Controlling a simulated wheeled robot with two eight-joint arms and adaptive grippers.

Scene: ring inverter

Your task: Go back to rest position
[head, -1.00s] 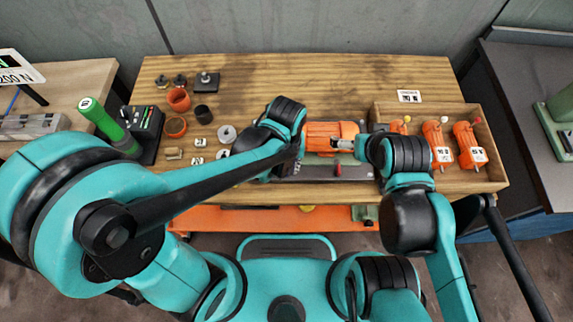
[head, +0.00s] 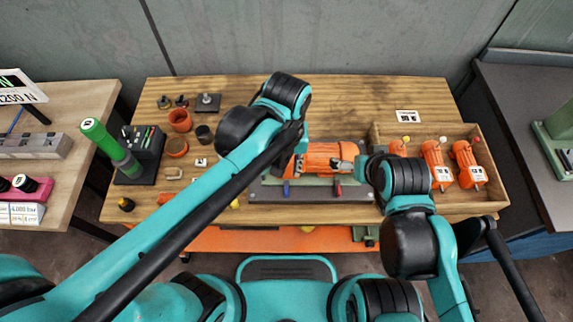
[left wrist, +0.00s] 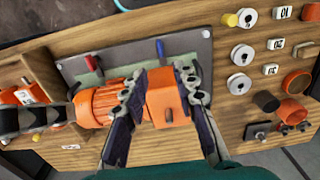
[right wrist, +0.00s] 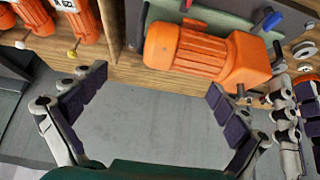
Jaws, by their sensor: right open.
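An orange motor (head: 325,158) lies on a fixture plate (head: 262,192) with a blue and a red lever at the front middle of the bench. It also shows in the left wrist view (left wrist: 95,104) and the right wrist view (right wrist: 185,50). My left gripper (left wrist: 160,82) has its fingers on either side of the motor's block end; whether they press on it I cannot tell. In the head view my left arm hides most of this gripper. My right gripper (right wrist: 160,82) is open and empty, its fingers spread wide, apart from the motor.
A wooden tray (head: 490,203) with several orange units is at the right. Orange cups (head: 180,120), small parts and a green-handled tool (head: 105,140) are at the left. A side table (head: 75,90) stands left. The back middle of the bench is clear.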

